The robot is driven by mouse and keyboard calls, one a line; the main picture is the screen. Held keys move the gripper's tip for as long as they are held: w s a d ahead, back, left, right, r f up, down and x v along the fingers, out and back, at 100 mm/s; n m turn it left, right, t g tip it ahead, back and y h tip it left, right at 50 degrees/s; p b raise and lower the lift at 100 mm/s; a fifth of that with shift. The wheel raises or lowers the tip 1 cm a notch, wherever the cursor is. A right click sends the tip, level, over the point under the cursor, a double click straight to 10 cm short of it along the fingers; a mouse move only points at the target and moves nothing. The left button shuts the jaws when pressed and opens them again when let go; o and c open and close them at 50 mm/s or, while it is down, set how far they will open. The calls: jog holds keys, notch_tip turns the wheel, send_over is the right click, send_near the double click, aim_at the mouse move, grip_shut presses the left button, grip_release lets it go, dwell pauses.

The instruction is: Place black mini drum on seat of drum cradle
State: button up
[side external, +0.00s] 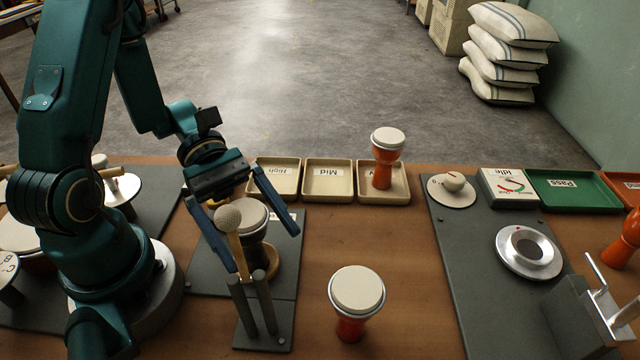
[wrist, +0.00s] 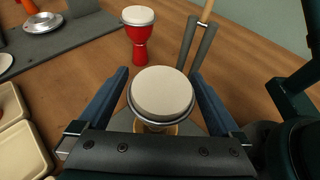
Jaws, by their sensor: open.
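The black mini drum (side external: 262,254), with a cream head, stands upright on the drum cradle's round wooden seat (side external: 276,272). Its head (wrist: 162,93) fills the middle of the wrist view, and a strip of the wooden seat (wrist: 150,127) shows below it. My gripper (side external: 263,252) is open, with one blue finger on each side of the drum. In the wrist view, my gripper (wrist: 159,75) has its fingers beside the drum head, with narrow gaps visible. The drum's lower body is partly hidden by the mallet stand in the side view.
A mallet (side external: 228,217) stands between two grey posts (side external: 254,305) just in front of the cradle. A red drum (side external: 356,300) stands to the right. An orange drum (side external: 384,160) stands in a tray behind.

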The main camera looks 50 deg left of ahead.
jog(key=v, duration=1.1)
jog(key=shift+a, duration=0.15)
